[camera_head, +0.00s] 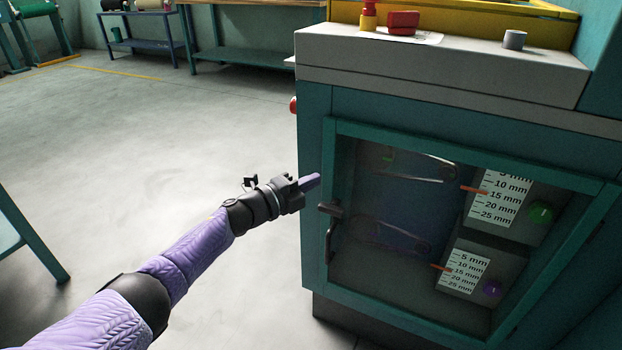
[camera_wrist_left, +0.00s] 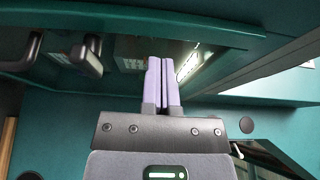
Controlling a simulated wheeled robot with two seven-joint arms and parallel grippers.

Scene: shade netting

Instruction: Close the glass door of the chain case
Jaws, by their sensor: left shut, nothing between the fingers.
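The chain case is a teal cabinet (camera_head: 315,130) on the right of the head view. Its glass door (camera_head: 470,155) has a teal frame and a dark handle (camera_head: 330,225) on its left side. The door lies close to the cabinet front; I cannot tell whether a small gap is left. Through the glass show chains and two scale plates in mm. My left gripper (camera_head: 312,182) is shut and empty, at the case's left front edge, above and left of the handle. Its fingers (camera_wrist_left: 162,85) are together in the left wrist view, with teal panels around them; contact is unclear. My right gripper is not seen.
The case's grey top (camera_head: 450,65) carries a red block (camera_head: 403,22) and a small grey cylinder (camera_head: 515,39). A red knob (camera_head: 293,104) sticks out of its left side. Benches stand at the back.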

